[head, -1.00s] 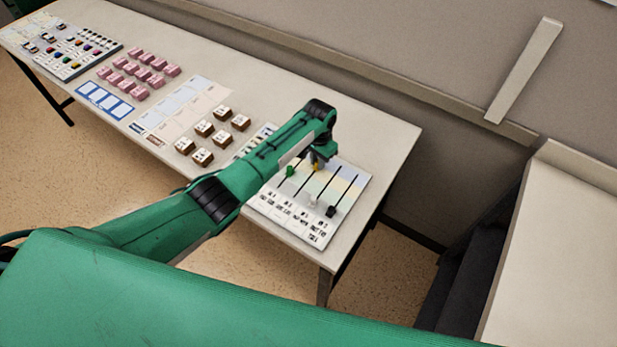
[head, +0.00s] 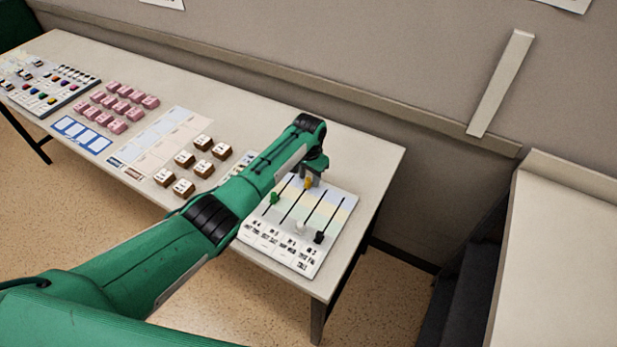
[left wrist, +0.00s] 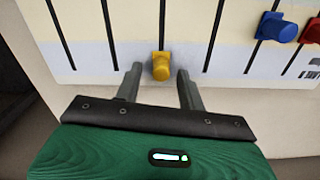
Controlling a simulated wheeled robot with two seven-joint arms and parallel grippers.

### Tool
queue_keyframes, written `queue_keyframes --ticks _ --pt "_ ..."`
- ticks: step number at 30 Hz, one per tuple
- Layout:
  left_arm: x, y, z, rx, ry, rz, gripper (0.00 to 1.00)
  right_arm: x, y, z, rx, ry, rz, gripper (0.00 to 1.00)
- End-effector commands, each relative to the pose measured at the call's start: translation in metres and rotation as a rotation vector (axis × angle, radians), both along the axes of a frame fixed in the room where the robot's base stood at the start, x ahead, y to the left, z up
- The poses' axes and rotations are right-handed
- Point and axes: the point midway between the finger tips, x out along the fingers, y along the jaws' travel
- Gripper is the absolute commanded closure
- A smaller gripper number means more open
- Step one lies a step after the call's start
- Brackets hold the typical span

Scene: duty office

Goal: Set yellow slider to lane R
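The yellow slider (head: 308,183) stands at the far end of its lane on the slider board (head: 336,212). My left gripper (head: 313,174) is at the board's back edge, right at this slider. In the left wrist view the yellow knob (left wrist: 161,66) lies between the two fingertips of my left gripper (left wrist: 159,76), with a gap on each side. The fingers are open. The green slider (head: 274,198) is to the left, the white slider (head: 300,228) and black slider (head: 319,237) nearer the front. The lane labels are too small to read surely. My right gripper is out of view.
A blue knob (left wrist: 277,28) and a red knob (left wrist: 312,31) show at the right of the left wrist view. Brown blocks (head: 184,187), pink blocks (head: 113,113) and another panel (head: 45,85) lie further left on the table (head: 380,160). The wall is behind.

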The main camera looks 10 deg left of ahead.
Motion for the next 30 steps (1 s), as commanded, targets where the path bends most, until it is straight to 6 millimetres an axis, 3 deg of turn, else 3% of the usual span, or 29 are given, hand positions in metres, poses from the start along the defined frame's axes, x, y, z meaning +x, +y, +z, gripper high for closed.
queue_keyframes --ticks 7,11,24,30 --pt "-0.001 0.001 0.0 0.002 0.004 0.0 0.6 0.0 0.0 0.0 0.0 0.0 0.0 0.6" --pt "0.0 0.001 0.01 0.001 0.002 0.0 0.6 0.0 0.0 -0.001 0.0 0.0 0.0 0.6" --pt "0.001 0.0 0.102 0.0 -0.001 -0.001 0.6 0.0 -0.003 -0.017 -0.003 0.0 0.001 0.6" --pt "0.001 0.0 0.129 0.001 0.002 0.0 0.6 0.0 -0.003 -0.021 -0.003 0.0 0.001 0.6"
